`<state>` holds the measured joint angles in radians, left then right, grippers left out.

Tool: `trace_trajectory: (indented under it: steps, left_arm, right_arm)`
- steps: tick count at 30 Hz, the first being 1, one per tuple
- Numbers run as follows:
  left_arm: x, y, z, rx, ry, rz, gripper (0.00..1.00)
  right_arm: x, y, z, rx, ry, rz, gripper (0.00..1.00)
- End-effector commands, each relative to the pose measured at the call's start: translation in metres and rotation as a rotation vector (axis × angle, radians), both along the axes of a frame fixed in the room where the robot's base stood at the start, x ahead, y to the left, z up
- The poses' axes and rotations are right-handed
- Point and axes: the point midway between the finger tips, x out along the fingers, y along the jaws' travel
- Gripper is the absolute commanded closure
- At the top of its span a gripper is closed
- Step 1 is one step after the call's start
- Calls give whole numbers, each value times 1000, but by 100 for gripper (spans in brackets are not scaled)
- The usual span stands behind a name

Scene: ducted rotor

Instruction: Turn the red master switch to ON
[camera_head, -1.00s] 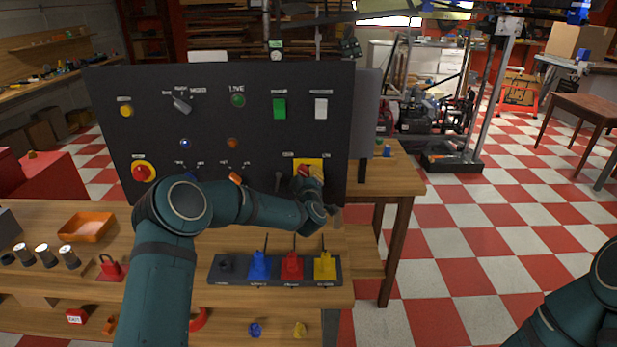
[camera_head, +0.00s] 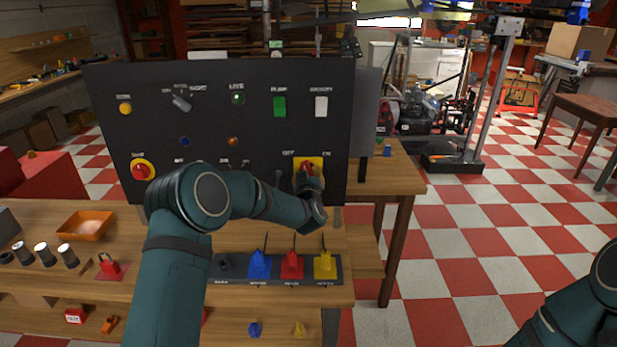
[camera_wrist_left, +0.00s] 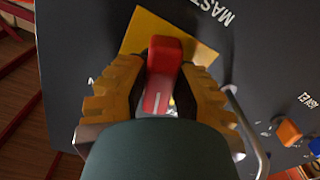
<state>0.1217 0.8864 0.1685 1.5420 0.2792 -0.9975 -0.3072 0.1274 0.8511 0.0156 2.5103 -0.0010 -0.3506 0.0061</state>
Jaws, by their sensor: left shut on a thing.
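The red master switch (camera_wrist_left: 160,66) sits on a yellow plate (camera_wrist_left: 200,48) on the dark panel, with part of the word "MASTER" printed beside it in the left wrist view. In the head view the yellow plate (camera_head: 317,163) is at the panel's lower right, between two small labels, the left one seeming to read "OFF". My left gripper (camera_wrist_left: 160,85) is shut on the red handle, with one ribbed finger on each side. In the head view my left gripper (camera_head: 310,180) partly covers the switch. My right gripper is out of view.
The black panel (camera_head: 210,125) carries a red emergency-type button (camera_head: 142,169), green and white rockers and small lamps. Below it, a strip with blue, red and yellow tags (camera_head: 290,264) stands on the wooden bench. Open floor lies to the right.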

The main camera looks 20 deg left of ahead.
Motion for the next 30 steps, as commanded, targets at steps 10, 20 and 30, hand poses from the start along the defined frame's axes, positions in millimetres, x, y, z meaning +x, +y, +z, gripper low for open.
trace_trajectory:
  steps: [10, 20, 30]
  left_arm:
    - [0, 0, 3, 322, 85, 0, 100]
    - [0, 1, 4, 622, 172, 1, 100]
    - [0, 2, 5, 897, 249, 4, 100]
  right_arm:
    - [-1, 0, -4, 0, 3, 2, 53]
    - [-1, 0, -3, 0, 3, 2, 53]
    - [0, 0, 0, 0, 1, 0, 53]
